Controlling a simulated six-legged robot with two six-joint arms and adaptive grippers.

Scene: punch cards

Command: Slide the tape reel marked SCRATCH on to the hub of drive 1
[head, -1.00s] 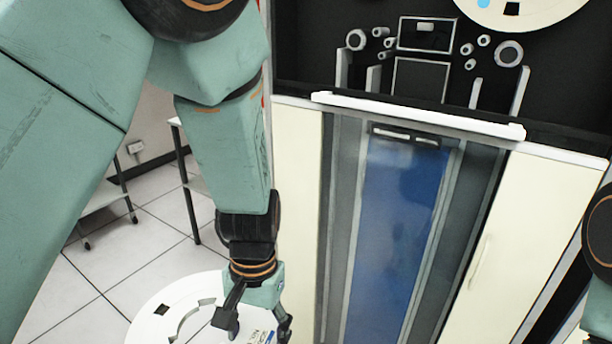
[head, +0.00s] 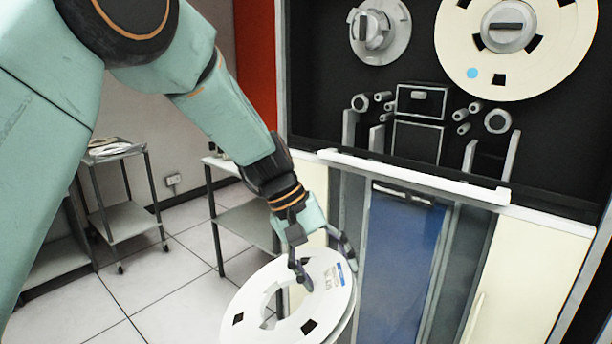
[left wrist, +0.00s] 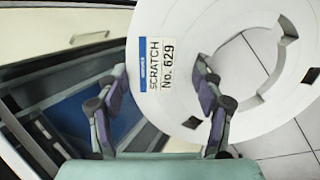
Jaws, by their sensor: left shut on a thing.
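The white tape reel (head: 262,289) hangs in my left gripper, low in the head view, in front of the cabinet. Its label (left wrist: 160,68) reads SCRATCH No. 629 in the left wrist view, where the reel (left wrist: 222,30) fills the upper right. My left gripper (head: 322,274) is shut on the reel near its rim; the fingers also show in the left wrist view (left wrist: 155,110). A bare grey hub (head: 372,36) is on the drive's black face at upper left. Another reel (head: 545,72) sits on the hub at right. I cannot read a drive number. My right gripper is not seen.
A white ledge (head: 415,178) juts out below the black face, between the held reel and the bare hub. Rollers and a small box (head: 421,101) stick out below the hubs. Carts (head: 128,222) stand at left. The tiled floor (head: 190,297) is open.

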